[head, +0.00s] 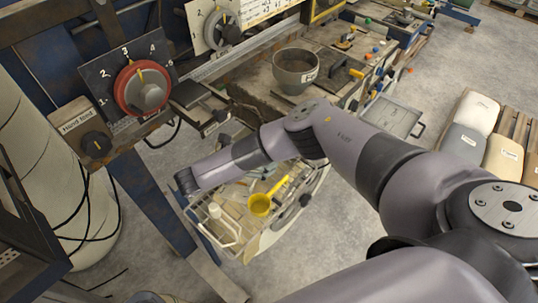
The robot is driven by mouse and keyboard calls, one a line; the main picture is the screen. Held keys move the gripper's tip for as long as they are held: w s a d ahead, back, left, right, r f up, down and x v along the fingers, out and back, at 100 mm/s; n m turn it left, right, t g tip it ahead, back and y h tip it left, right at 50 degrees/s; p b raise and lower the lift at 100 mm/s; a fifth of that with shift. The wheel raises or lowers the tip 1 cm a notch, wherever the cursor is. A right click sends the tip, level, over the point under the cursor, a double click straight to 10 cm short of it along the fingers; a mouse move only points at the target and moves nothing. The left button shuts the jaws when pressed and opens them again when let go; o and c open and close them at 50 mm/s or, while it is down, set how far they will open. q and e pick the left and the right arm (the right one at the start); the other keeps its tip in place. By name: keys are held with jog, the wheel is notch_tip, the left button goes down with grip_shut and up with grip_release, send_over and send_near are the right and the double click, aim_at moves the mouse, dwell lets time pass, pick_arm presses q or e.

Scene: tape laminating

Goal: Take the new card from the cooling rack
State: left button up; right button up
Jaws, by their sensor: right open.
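My right arm reaches in from the right across the middle of the view. Its dark far end, with my right gripper (185,182), is above the left side of the low cart, near the machine's blue leg. The gripper is open; its fingers are hard to make out, and I see nothing held in it. My left gripper is not in view. I cannot make out a new card or a cooling rack. My right arm covers part of the machine bench and the cart.
A red dial (141,88) and a smaller knob (96,144) are at left. A grey hopper (296,70) stands on the bench. The low cart (238,238) holds a yellow scoop (262,204). Sacks (466,139) lie on a pallet at right. Floor between is clear.

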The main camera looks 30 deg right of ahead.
jog(key=x, duration=0.2)
jog(key=shift+w+d+f, duration=0.1)
jog(key=shift+d+f, duration=0.05)
jog(key=shift+d, duration=0.2)
jog(key=shift+c, duration=0.4)
grip_shut()
dwell(0.6)
